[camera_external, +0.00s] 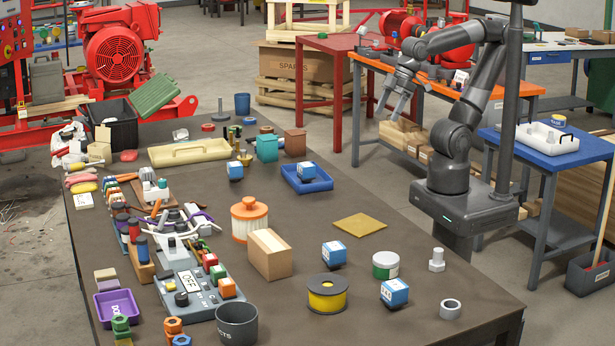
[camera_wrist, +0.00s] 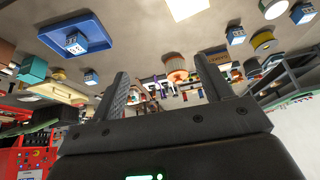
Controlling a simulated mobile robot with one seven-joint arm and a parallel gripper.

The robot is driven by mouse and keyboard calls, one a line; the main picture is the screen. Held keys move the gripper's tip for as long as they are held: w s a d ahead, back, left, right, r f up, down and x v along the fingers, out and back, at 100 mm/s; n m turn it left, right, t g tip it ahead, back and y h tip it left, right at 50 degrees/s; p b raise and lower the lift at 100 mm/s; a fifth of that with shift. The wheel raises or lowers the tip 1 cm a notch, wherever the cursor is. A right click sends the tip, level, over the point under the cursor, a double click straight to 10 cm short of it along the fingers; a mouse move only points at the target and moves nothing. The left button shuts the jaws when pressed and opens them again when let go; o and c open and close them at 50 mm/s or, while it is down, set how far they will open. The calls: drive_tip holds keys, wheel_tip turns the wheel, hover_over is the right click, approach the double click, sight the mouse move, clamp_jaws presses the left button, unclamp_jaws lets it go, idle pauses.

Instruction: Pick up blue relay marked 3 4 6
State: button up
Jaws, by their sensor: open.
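Several blue relays with white marked faces stand on the dark table. One (camera_external: 394,292) is at the front right, one (camera_external: 334,253) is behind it, one (camera_external: 306,171) sits in a blue tray (camera_external: 325,184), and one (camera_external: 235,171) stands left of the tray. Their marks are too small to read surely, so I cannot tell which is 3 4 6. The wrist view, tilted, shows the tray relay (camera_wrist: 75,43) and others (camera_wrist: 91,77) (camera_wrist: 236,35) (camera_wrist: 302,13). My gripper (camera_external: 393,108) is open and empty, raised beyond the table's far right side; its fingers (camera_wrist: 164,85) show apart.
A wooden block (camera_external: 270,254), orange-white canister (camera_external: 249,220), yellow spool (camera_external: 327,294), green-white can (camera_external: 386,265) and grey bolt (camera_external: 437,260) stand near the relays. A flat yellow plate (camera_external: 360,226) lies mid-table. The left side is cluttered; the right side has free patches.

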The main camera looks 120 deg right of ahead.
drive_tip(key=w+a+r, duration=0.2)
drive_tip(key=w+a, duration=0.6)
drive_tip(key=w, duration=0.5)
hover_over(396, 284)
drive_tip(key=s, duration=0.3)
wheel_tip(396, 284, down, 21)
drive_tip(key=shift+g, duration=0.4)
drive_tip(key=x, duration=1)
drive_tip(key=shift+w+f, duration=0.1)
drive_tip(key=shift+f, duration=0.1)
drive_tip(key=shift+c, duration=0.4)
drive_tip(key=c, duration=1.1)
